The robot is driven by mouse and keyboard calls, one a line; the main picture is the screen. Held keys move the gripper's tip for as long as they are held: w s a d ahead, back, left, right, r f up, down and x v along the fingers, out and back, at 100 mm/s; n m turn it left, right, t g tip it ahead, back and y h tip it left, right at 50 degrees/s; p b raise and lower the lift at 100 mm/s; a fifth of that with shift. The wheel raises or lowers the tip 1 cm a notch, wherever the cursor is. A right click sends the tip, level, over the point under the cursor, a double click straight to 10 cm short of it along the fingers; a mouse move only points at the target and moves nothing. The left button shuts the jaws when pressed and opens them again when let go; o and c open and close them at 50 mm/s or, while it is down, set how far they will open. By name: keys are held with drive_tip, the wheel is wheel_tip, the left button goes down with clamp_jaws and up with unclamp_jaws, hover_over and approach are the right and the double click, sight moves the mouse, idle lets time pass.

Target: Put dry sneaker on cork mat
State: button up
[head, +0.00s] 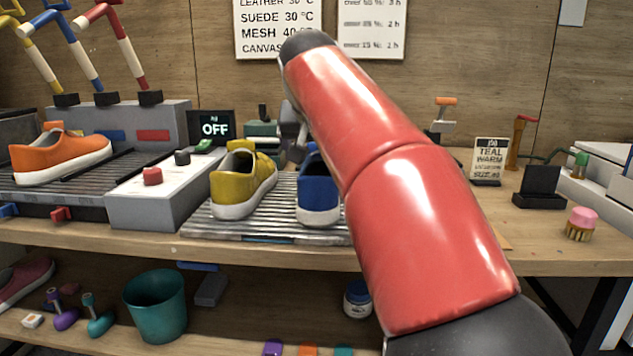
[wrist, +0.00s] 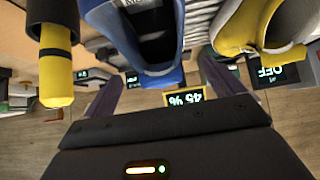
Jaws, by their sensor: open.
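A blue sneaker (head: 318,188) and a yellow sneaker (head: 243,182) stand side by side on a ribbed metal rack (head: 205,228). An orange sneaker (head: 62,158) stands on a rack at the left. In the wrist view the blue sneaker (wrist: 150,35) is close, its opening towards the camera. The yellow sneaker (wrist: 258,25) is beside it. My gripper (wrist: 162,66) is open and empty, its fingers spread near the blue sneaker's end. No contact can be made out. In the head view my red arm hides part of the blue sneaker. I cannot make out the cork mat.
A control box (head: 155,197) with knobs stands left of the yellow sneaker. A display (head: 211,127) reads OFF. A small display (wrist: 184,97) in the wrist view reads 45 %. A pink brush (head: 581,224) and sign (head: 490,160) stand at the right. A teal bucket (head: 156,306) is below.

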drive_tip(key=x, duration=0.5)
drive_tip(key=shift+w+f, duration=0.2)
drive_tip(key=shift+w, duration=0.15)
drive_tip(key=shift+r, duration=0.1)
drive_tip(key=c, duration=1.8)
drive_tip(key=shift+r, duration=0.1)
